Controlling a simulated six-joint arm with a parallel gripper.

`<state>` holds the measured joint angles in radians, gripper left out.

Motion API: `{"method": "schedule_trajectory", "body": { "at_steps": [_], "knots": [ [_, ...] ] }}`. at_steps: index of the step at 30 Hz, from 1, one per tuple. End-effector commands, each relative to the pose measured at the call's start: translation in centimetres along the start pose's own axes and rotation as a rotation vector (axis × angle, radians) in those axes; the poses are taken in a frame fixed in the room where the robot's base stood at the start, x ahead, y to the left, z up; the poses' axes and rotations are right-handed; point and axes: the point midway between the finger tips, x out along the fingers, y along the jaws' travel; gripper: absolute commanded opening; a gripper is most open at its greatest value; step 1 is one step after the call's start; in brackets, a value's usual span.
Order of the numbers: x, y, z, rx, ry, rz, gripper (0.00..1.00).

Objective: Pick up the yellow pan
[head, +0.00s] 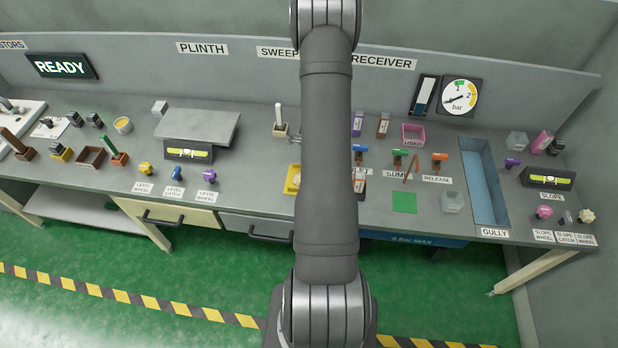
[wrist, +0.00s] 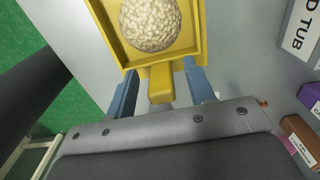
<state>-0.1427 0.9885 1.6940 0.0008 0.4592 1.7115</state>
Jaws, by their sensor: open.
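The yellow pan (wrist: 197,50) lies on the grey bench in the wrist view, with a heap of pale grainy material (wrist: 150,22) in it. Its short yellow handle (wrist: 159,84) points toward my gripper. My gripper (wrist: 158,82) is open, with one blue finger on each side of the handle; a gap shows on both sides. In the head view only the left part of the yellow pan (head: 291,180) shows, as my arm covers the rest.
A box marked as a tub (wrist: 303,30), a purple block (wrist: 310,95) and a brown block (wrist: 298,135) stand right of my gripper in the wrist view. A white-handled tool (head: 279,122) stands behind the pan. Bare bench lies left of the pan.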

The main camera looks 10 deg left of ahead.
Motion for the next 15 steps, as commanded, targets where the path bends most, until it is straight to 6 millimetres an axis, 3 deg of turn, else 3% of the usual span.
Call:
{"method": "schedule_trajectory", "body": {
  "at_steps": [8, 15],
  "knots": [
    [0.3, 0.0, 0.0, 0.0, 0.0, 0.0, 0.49],
    [0.28, 0.0, 0.0, 0.0, 0.0, 0.0, 0.04]
  ]
}}
